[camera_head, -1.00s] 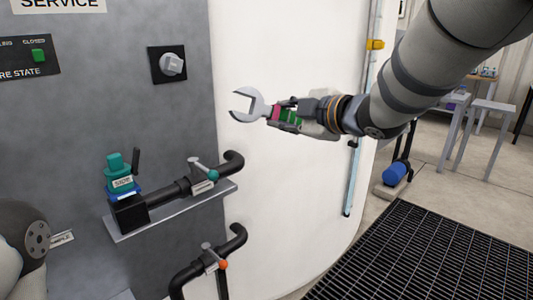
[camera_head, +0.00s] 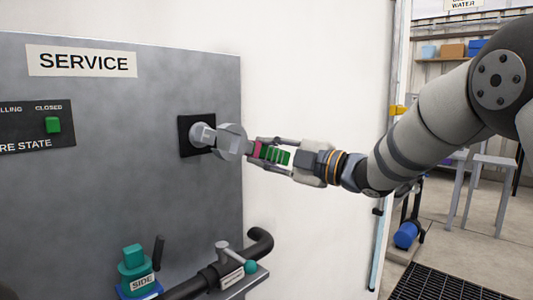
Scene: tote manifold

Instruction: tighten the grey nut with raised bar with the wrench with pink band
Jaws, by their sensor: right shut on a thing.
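The grey nut with raised bar (camera_head: 201,135) sits on a black square plate (camera_head: 186,149) on the grey service panel. My right gripper (camera_head: 277,153) is shut on the wrench with pink band (camera_head: 233,142), around its handle near the pink band. The wrench's grey head is at the nut's right side and overlaps it in the picture. I cannot tell whether the jaws are seated around the nut. My left gripper is not in view.
Below the nut are a teal valve part labelled SIDE (camera_head: 136,268) and a black pipe (camera_head: 258,246) with a teal-tipped handle. The white wall is clear around my right arm.

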